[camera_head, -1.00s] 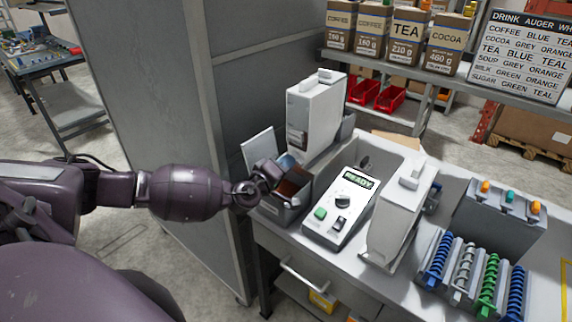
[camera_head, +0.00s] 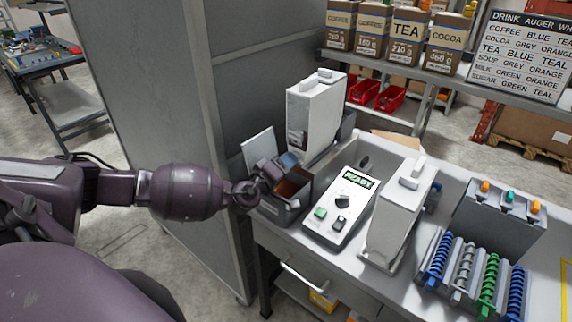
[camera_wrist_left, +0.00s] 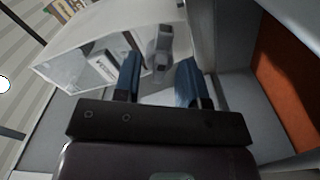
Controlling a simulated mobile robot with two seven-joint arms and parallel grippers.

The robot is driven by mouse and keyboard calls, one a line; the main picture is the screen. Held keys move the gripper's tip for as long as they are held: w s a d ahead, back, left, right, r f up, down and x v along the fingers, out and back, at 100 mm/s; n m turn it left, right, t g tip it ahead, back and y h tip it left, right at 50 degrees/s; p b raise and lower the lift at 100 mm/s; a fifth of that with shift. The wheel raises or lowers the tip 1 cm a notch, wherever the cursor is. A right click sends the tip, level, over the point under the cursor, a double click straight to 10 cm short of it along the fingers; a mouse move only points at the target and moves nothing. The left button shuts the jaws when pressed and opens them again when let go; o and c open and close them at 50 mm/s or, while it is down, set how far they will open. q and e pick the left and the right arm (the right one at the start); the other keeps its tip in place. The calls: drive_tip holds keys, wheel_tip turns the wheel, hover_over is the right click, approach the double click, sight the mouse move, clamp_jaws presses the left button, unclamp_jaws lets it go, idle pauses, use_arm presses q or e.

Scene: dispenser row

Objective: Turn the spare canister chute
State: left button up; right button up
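Two white canisters stand on the counter, one at the back left (camera_head: 313,115) and one at the front right (camera_head: 397,215). I cannot tell which is the spare, and no chute shows clearly in the head view. My left gripper (camera_head: 282,166) is at the open grey box (camera_head: 283,212) with the orange-brown inside, left of the READY panel. In the left wrist view its two blue fingers (camera_wrist_left: 159,82) are apart. A small grey knob-like part (camera_wrist_left: 162,48) shows between and beyond the fingertips; I cannot tell whether they touch it. My right gripper is out of view.
The control panel (camera_head: 343,205) stands between box and front canister. Colored augers (camera_head: 465,270) and a grey block with knobs (camera_head: 500,220) are at the right. A tall grey cabinet (camera_head: 150,110) stands close behind my left arm. A shelf holds ingredient boxes (camera_head: 407,38).

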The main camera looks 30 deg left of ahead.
use_arm(q)
drive_tip(key=shift+s, duration=0.15)
drive_tip(key=s+b, duration=0.1)
drive_tip(key=s, duration=0.9)
drive_tip(key=shift+s+a, duration=0.25)
drive_tip(key=shift+a, duration=0.2)
